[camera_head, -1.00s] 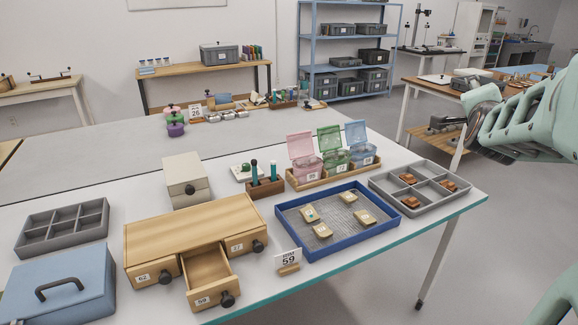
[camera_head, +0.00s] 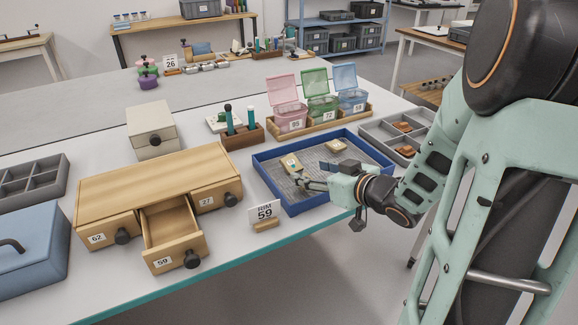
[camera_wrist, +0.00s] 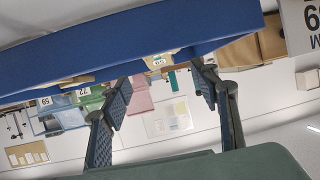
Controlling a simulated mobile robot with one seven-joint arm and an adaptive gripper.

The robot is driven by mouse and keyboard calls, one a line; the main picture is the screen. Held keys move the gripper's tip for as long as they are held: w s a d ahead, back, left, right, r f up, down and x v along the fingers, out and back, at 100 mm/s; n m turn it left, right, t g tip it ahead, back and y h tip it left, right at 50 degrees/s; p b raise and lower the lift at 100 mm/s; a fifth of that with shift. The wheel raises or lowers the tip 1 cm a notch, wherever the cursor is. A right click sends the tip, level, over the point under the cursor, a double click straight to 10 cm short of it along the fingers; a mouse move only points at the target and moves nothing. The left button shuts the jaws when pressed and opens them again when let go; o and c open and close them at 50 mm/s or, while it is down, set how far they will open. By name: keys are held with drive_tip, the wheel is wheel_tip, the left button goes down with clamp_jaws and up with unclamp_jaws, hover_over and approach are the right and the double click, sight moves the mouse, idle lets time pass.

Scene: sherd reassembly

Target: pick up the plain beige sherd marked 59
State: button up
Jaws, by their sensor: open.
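The blue tray (camera_head: 262,180) holds beige sherds. One sherd (camera_head: 292,163) lies at its left and another (camera_head: 338,146) at its back; the front part of the tray is largely hidden by my gripper. My gripper (camera_head: 308,174) is open and empty, low over the front of the tray. In the wrist view, my gripper (camera_wrist: 163,86) shows two separated dark fingers. A sherd (camera_wrist: 158,63) with a small mark shows beyond the blue tray wall (camera_wrist: 190,28), between the fingers. Its mark is too small to read surely.
A card reading 59 (camera_head: 265,212) stands just in front of the tray. A wooden drawer unit (camera_head: 150,180) with an open drawer (camera_head: 170,228) is at left. Lidded boxes (camera_head: 322,105) stand behind the tray, and a grey compartment tray (camera_head: 372,132) is at right.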

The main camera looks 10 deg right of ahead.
sight(291, 163)
drive_tip(key=b+x, duration=0.1)
drive_tip(key=x, duration=0.3)
drive_tip(key=shift+s, duration=0.1)
drive_tip(key=x, duration=0.2)
drive_tip(key=b+x, duration=0.2)
drive_tip(key=x, duration=0.1)
drive_tip(key=shift+w+r, duration=0.25)
drive_tip(key=shift+w, duration=0.2)
drive_tip(key=c, duration=1.2)
